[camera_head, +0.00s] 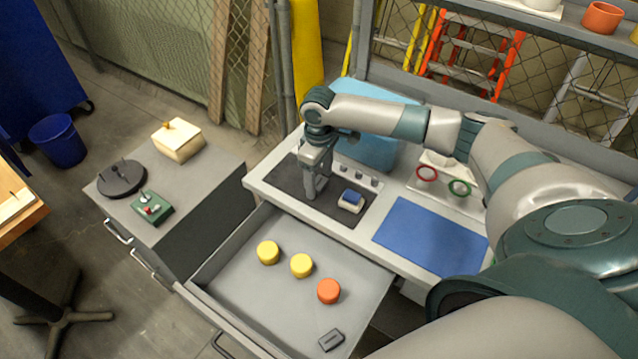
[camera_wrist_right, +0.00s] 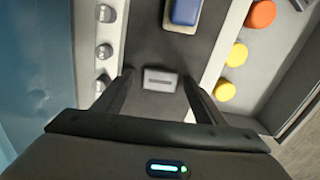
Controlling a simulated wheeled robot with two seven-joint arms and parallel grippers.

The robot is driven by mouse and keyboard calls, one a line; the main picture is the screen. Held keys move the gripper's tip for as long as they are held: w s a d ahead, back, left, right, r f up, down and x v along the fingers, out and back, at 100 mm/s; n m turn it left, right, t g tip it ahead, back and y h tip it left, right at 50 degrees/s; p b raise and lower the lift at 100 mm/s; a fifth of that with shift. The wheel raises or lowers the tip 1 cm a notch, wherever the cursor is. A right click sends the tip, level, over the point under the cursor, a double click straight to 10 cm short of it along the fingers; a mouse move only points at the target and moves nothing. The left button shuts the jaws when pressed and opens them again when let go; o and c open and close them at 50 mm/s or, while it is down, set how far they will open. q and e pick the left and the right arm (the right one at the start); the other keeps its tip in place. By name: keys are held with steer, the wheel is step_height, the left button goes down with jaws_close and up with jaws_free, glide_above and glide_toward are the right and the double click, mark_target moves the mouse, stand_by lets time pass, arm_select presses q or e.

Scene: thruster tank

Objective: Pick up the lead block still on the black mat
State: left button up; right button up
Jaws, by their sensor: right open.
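The black mat (camera_head: 285,182) lies on the bench top; it also fills the middle of the wrist view (camera_wrist_right: 160,45). A small grey lead block (camera_wrist_right: 160,80) lies on the mat, between my right gripper's fingers in the wrist view, with a gap on each side. In the head view the gripper hides this block. My right gripper (camera_head: 313,194) is open and points down over the mat. A second grey block (camera_head: 331,339) lies in the open drawer. My left gripper is not in view.
A blue-and-white block (camera_head: 351,201) sits on the mat, right of the gripper. Knobs (camera_head: 358,175) line the mat's back edge, before a light-blue case (camera_head: 372,150). A blue mat (camera_head: 432,236) lies to the right. The open drawer (camera_head: 240,285) in front holds yellow and orange discs (camera_head: 301,265).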

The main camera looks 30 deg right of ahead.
mark_target(318, 182)
steer(key=c, duration=1.5)
steer(key=shift+o, duration=0.2)
steer(key=shift+r, duration=0.2)
steer(key=shift+w+r+b, duration=0.1)
steer(key=shift+r+b, duration=0.3)
steer(key=shift+r, duration=0.15)
step_height(318, 182, up, 2)
steer(key=shift+r+b, duration=0.2)
steer(key=shift+b, duration=0.4)
steer(key=s+d+r+b, duration=0.3)
steer(key=s+d+r, duration=0.4)
steer(key=s, duration=0.2)
steer(key=shift+s, duration=0.15)
steer(key=shift+d+r, duration=0.1)
